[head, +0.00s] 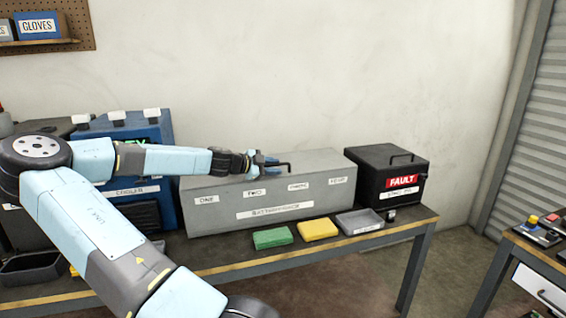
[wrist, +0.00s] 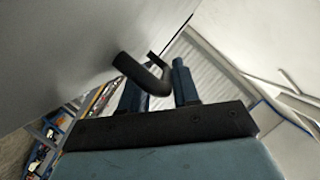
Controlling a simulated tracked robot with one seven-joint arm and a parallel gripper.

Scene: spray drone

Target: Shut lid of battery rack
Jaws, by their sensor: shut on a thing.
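The battery rack (head: 262,203) is a long grey box on the bench, with labels including ONE and TWO along its front. Its grey lid (head: 320,160) looks flat and level on top, and I see no gap under its front edge. A black bar handle (head: 283,165) stands on the lid. My gripper (head: 268,162) is at this handle, reaching in from the left. In the wrist view the handle (wrist: 146,76) passes between the two blue fingers of my gripper (wrist: 160,85), which is shut on it. The fingertips' contact is partly hidden.
A black FAULT box (head: 385,180) with a handle stands right of the rack.

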